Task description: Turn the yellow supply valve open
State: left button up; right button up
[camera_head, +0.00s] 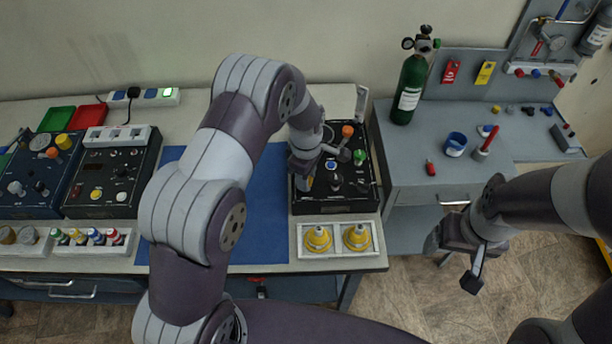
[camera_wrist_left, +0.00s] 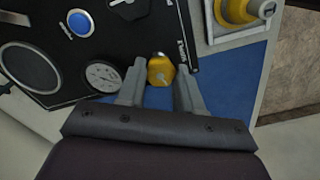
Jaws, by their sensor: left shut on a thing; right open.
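The yellow supply valve (camera_wrist_left: 160,71) is a small yellow knob at the edge of a black panel (camera_wrist_left: 115,48) in the left wrist view. My left gripper (camera_wrist_left: 160,88) has one finger on each side of it and is shut on it. In the head view, my left gripper (camera_head: 307,170) is over the left side of the black trainer box (camera_head: 335,207), and the valve is mostly hidden there by the gripper and wrist. A round gauge (camera_wrist_left: 103,76) and a blue button (camera_wrist_left: 79,22) are beside the valve. My right gripper (camera_head: 458,272) is open and empty above the floor.
Two yellow cone-shaped parts (camera_head: 318,239) sit in a white tray in front of the box. A blue mat (camera_head: 265,240) lies left of it. A green cylinder (camera_head: 410,88) stands on the grey cabinet at right. Other control boxes (camera_head: 110,175) stand at far left.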

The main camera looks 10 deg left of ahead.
pick_arm(q)
jog(key=shift+w+r+n, duration=0.1)
jog(key=shift+n, duration=0.55)
jog(key=shift+w+r+n, duration=0.1)
jog(key=shift+n, duration=0.55)
jog(key=o, duration=0.8)
jog(key=shift+o, duration=1.2)
jog(key=shift+s, duration=0.15)
jog(key=shift+r+b, duration=0.35)
jog(key=shift+b, duration=0.05)
notch_tip(320, 180, up, 12)
jog(key=b, duration=0.2)
